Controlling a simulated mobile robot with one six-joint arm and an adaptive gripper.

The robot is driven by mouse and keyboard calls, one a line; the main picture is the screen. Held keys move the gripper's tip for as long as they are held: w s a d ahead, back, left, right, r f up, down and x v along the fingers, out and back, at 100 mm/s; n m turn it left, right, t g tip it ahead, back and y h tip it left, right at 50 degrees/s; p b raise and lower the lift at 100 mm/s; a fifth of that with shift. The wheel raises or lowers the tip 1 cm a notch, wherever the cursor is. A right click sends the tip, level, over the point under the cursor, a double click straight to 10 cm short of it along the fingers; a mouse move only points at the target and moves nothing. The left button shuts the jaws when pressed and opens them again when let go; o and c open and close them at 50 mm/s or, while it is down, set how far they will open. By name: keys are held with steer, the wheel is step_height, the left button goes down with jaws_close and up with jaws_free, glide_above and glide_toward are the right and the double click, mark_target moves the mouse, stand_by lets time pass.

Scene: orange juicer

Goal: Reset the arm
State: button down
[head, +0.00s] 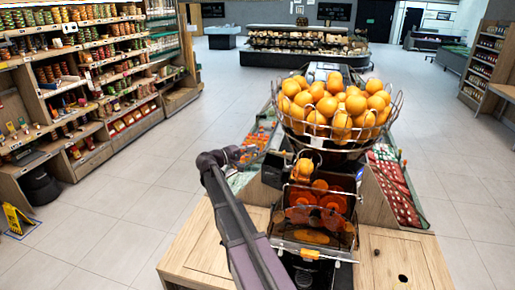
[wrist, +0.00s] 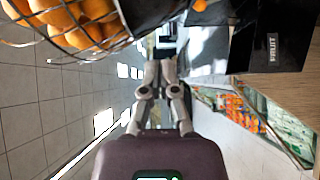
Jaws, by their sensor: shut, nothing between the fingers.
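My gripper (wrist: 160,66) is shut and empty in the wrist view, its two fingers together over open background. In the head view my arm reaches up along the left of the juicer (head: 312,210), with its wrist bent towards the machine; the fingertips are hard to make out there. The juicer has a wire basket full of oranges (head: 335,108) on top and an orange-tinted clear front cover. The basket's oranges also show at the top left of the wrist view (wrist: 85,22), apart from the fingers.
The juicer stands at a wooden counter (head: 405,262) with a round hole at right. Produce displays (head: 395,185) flank it. Stocked shelves (head: 85,80) line the left, with a yellow floor sign (head: 17,220) near them. The tiled floor (head: 150,170) at left is clear.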

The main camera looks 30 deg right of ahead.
steer(key=shift+a, duration=0.15)
stand_by(0.5)
steer(key=s+a+f+y+b, duration=0.4)
steer(key=s+a+f+b, duration=0.25)
steer(key=f, duration=0.45)
steer(key=s+a+f+y+b, duration=0.5)
steer(key=s+f, duration=0.2)
steer(key=f, duration=0.5)
steer(key=s+a+f+y+b, duration=0.45)
steer(key=s+f, duration=0.25)
steer(key=f, duration=0.4)
steer(key=s+a+f+g+y+b, duration=0.1)
steer(key=s+a+f+y+b, duration=0.3)
steer(key=a, duration=0.5)
steer(key=shift+s+f+b, duration=0.5)
steer(key=shift+s+f, duration=0.3)
steer(key=shift+y, duration=0.25)
